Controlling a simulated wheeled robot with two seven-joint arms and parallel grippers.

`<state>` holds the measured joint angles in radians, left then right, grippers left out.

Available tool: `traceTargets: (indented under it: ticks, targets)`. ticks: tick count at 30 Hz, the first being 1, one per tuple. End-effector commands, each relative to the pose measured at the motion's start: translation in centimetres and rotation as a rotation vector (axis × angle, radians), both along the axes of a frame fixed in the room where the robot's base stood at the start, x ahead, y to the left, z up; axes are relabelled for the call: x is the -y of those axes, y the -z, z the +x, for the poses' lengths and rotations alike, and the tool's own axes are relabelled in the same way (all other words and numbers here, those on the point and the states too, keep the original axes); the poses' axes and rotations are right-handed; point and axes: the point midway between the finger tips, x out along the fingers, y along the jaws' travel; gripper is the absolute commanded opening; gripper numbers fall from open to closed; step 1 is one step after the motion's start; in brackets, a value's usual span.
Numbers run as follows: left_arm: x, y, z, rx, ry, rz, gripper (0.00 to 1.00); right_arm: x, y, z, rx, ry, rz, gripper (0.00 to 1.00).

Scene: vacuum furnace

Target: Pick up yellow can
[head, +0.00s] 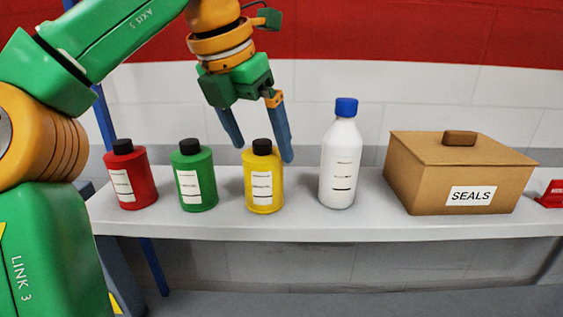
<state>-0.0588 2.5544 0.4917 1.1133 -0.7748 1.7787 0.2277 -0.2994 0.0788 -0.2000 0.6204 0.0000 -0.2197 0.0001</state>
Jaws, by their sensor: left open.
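The yellow can (263,183) stands upright on the shelf, with a black cap and a white label. My left gripper (263,154) hangs from above around the can's upper part in the picture, its two blue-grey fingers spread. The right finger overlaps the picture just right of the can's top. The gripper is open and holds nothing. I cannot tell whether a finger touches the can. My right gripper is not in view.
On the white shelf (330,226) stand a red can (131,177), a green can (194,178), a white bottle with a blue cap (341,160), a brown box labelled SEALS (458,172) and a red item (552,194) at the right edge. Gaps beside the yellow can are narrow.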

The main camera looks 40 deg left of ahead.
Motion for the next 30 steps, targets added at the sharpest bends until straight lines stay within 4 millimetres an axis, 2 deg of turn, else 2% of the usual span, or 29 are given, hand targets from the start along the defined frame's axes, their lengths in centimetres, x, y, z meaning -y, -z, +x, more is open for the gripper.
traceTargets:
  ticks: [12, 19, 30]
  targets:
    - [-0.4, 6.0, 2.9, -0.001, 0.002, -0.004, 1.00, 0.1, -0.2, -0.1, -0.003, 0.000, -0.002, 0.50]
    - [-0.5, 6.3, 3.0, 0.000, 0.001, -0.002, 1.00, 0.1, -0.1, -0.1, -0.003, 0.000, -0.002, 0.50]
    - [-0.4, 6.3, 3.0, 0.001, 0.000, -0.002, 0.00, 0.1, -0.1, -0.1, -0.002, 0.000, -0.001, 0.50]
